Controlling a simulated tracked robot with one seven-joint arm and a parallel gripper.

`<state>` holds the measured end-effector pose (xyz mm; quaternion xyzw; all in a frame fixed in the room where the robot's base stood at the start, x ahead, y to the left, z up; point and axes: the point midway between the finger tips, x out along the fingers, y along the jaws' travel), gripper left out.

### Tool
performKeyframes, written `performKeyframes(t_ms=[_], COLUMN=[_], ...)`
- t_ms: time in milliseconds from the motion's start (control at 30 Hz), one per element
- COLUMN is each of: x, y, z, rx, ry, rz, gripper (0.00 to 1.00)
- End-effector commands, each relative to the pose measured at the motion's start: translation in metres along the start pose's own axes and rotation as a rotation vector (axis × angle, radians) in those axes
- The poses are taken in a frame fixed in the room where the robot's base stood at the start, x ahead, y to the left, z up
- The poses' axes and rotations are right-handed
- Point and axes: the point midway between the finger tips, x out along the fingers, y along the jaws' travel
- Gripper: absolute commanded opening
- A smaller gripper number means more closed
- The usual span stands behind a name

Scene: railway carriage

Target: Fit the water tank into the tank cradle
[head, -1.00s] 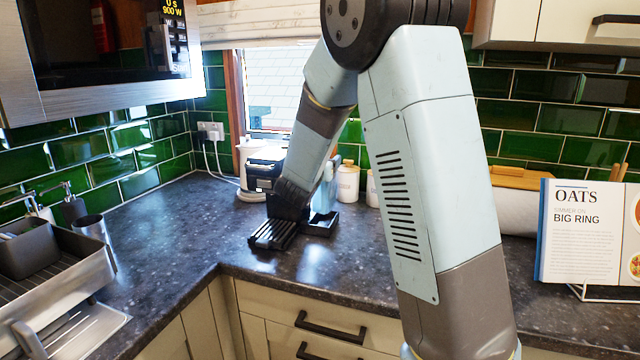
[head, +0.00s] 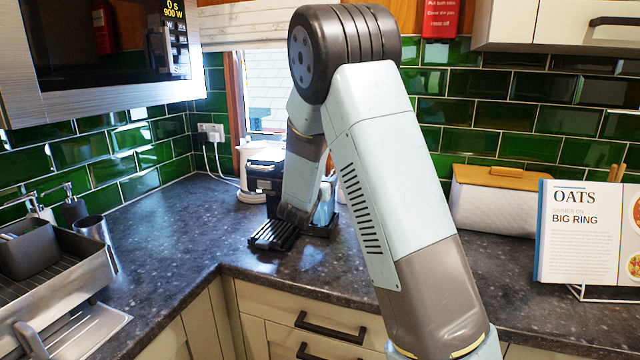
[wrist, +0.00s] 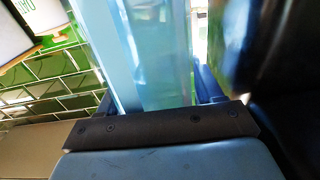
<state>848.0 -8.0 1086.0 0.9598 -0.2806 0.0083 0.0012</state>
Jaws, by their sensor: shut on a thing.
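The water tank (head: 324,207) is a translucent light-blue block, partly hidden behind my arm in the head view. It fills the middle of the wrist view (wrist: 155,45). My gripper (wrist: 158,98) is shut on it, with dark blue fingers at either side. The tank cradle (head: 322,232) appears to be the low black tray at the tank's foot, beside the coffee machine (head: 264,178). The tank looks roughly upright over or in the cradle. My arm hides the contact, so I cannot tell whether it is seated.
A black ribbed tray (head: 272,236) lies in front of the machine, close to my wrist. A metal dish rack (head: 75,265) stands at left, a bread bin (head: 495,205) and recipe book (head: 580,232) at right. The front-left counter (head: 170,235) is clear.

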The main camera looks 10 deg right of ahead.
Motion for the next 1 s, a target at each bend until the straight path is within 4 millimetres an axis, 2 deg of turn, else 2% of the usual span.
performKeyframes(t_ms=[33,133,167,233,500,633,767,1000], x=[-0.001,-0.001,-0.001,-0.001,-0.002,-0.010,-0.029,-0.076], y=[0.003,0.004,0.004,0.004,0.002,0.001,0.000,0.000], z=[0.012,0.013,0.014,0.013,0.009,0.007,0.007,0.005], rx=[-0.010,-0.011,-0.012,-0.011,-0.008,-0.006,-0.007,-0.007], ry=[-0.024,-0.025,-0.028,-0.026,-0.018,-0.016,-0.016,-0.015], rz=[0.003,0.004,0.004,0.004,0.001,0.000,-0.003,-0.003], gripper=[0.00,0.00,0.68,0.75,0.77,0.77,0.77,0.77])
